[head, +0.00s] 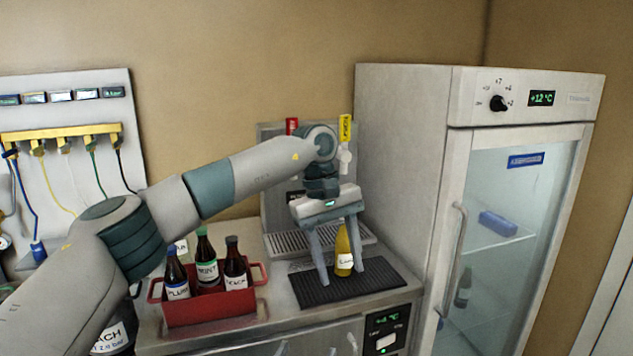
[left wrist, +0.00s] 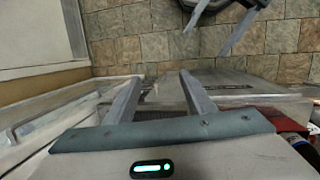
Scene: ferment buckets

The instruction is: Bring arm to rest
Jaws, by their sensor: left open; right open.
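My left gripper (head: 342,277) is open and points down over the black ribbed mat (head: 312,290) on the counter. A yellow bottle (head: 343,252) with a white label stands upright at the mat, showing between the left fingers in the head view. The left wrist view shows no bottle between these fingers (left wrist: 155,100), so I cannot tell how close it is. My right gripper (left wrist: 206,41) shows at the top of the left wrist view, fingers apart and empty, over the tiled floor.
A red crate (head: 212,307) with several dark bottles stands left of the mat. Behind the mat is a tap station with a drip grate (head: 290,243). A tall glass-door fridge (head: 405,170) stands close on the right. A hose rack (head: 70,131) hangs at left.

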